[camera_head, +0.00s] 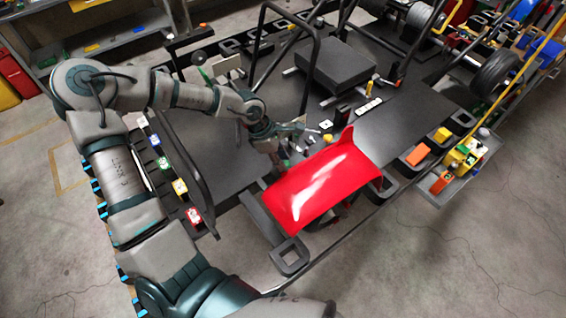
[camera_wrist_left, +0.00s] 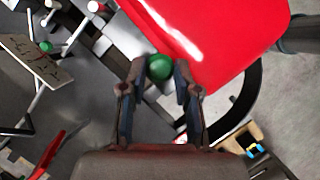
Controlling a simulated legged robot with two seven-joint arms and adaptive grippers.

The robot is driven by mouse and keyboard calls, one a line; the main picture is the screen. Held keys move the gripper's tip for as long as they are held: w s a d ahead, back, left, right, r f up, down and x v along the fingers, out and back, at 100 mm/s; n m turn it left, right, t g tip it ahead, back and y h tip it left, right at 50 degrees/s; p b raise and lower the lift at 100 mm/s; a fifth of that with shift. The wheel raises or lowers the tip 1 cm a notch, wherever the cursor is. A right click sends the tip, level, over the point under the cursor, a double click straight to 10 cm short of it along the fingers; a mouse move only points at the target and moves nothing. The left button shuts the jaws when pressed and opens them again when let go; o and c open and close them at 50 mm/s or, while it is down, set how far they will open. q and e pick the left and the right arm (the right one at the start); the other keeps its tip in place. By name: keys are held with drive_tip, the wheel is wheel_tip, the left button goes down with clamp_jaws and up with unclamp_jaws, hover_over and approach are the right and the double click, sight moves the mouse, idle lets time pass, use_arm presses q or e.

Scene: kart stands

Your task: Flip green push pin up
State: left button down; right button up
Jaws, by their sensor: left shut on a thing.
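The green push pin, with a round green head (camera_wrist_left: 159,66), sits between the fingertips of my left gripper (camera_wrist_left: 160,80) in the left wrist view. The gripper is shut on it, beside the edge of the red panel (camera_wrist_left: 220,30). In the head view my left gripper (camera_head: 284,160) reaches down at the left edge of the red panel (camera_head: 320,182). The pin is small there and mostly hidden by the fingers. I cannot tell whether it is up or down. My right gripper is out of view.
Another green ball (camera_wrist_left: 46,46) is near a white plate (camera_wrist_left: 32,62) at left in the wrist view. A dark flat box (camera_head: 335,65) and frame bars stand behind. A tray with yellow and orange blocks (camera_head: 463,160) is at right. Grey floor lies in front.

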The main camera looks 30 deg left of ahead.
use_arm(q)
drive_tip(key=c, duration=1.2)
unclamp_jaws()
drive_tip(key=shift+w+r, duration=0.1)
drive_tip(key=shift+r, duration=0.05)
drive_tip(key=shift+o, duration=0.5)
drive_tip(key=shift+a, duration=0.2)
drive_tip(key=v, duration=1.2)
drive_tip(key=shift+a, duration=0.2)
drive_tip(key=shift+d+f, duration=0.1)
drive_tip(key=shift+f, duration=0.15)
